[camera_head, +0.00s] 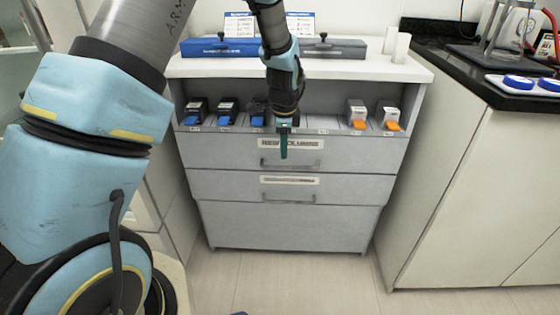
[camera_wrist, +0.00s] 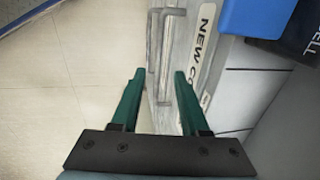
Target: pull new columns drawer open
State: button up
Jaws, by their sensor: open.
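The new columns drawer (camera_head: 220,152) is the upper grey drawer of the cabinet. It looks closed, and its front carries a "NEW COLUMNS" label (camera_head: 305,144). Its bar handle (camera_head: 304,164) runs sideways below the label. My gripper (camera_head: 284,155) hangs in front of this drawer, its green fingers pointing down across the label and handle. In the wrist view the fingers are apart and empty (camera_wrist: 158,76). The label also shows in the wrist view (camera_wrist: 203,50), right of the handle (camera_wrist: 172,45). I cannot tell whether a finger touches the handle.
A second labelled drawer (camera_head: 225,187) with its own handle lies below. The shelf above holds several small boxes with blue or orange parts (camera_head: 357,114). Blue and grey cases (camera_head: 220,48) lie on top. A black-topped counter (camera_head: 470,70) stands right. The floor in front (camera_head: 300,275) is clear.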

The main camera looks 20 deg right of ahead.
aim_at(285, 167)
jog(key=f, duration=0.4)
jog(key=w+f, duration=0.1)
jog(key=f, duration=0.1)
jog(key=shift+d+f, duration=0.35)
grip_shut()
dwell(1.1)
